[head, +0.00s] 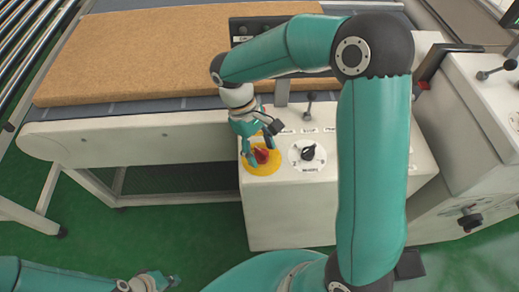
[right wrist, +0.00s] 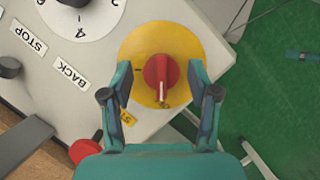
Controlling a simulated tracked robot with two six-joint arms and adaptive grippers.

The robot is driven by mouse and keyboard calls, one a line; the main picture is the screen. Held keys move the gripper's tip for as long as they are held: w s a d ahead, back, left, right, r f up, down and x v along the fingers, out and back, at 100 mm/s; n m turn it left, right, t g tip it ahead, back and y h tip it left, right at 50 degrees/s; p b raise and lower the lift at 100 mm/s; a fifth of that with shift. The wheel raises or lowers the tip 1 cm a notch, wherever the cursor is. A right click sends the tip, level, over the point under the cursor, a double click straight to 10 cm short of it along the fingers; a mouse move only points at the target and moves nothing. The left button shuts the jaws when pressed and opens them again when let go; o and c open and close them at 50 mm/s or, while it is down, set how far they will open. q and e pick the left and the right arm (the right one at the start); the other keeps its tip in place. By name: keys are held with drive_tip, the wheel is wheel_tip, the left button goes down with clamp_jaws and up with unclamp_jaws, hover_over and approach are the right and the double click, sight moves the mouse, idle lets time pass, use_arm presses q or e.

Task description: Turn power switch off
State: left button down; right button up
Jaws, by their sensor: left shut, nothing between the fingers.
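The power switch is a red rotary knob (head: 261,156) on a round yellow plate (head: 262,168), at the left of the white control box top in the head view. In the right wrist view the red knob (right wrist: 161,78) sits in the middle of the yellow plate (right wrist: 160,38), its white mark toward the bottom of the picture. My right gripper (right wrist: 160,74) is open, one finger on each side of the knob, with yellow showing in the gaps. It also shows over the switch in the head view (head: 263,150). My left gripper (head: 172,281) is shut and empty at the bottom left.
A black dial (head: 307,152) on a white numbered plate is right of the switch. A lever (head: 309,103) stands behind it. A conveyor with a tan mattress (head: 140,50) lies behind the box. Another white machine (head: 470,110) stands at right. Green floor is clear at left.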

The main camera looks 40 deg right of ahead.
drive_tip(key=shift+s, duration=0.15)
drive_tip(key=v, duration=1.2)
drive_tip(key=shift+f, duration=0.1)
idle(0.3)
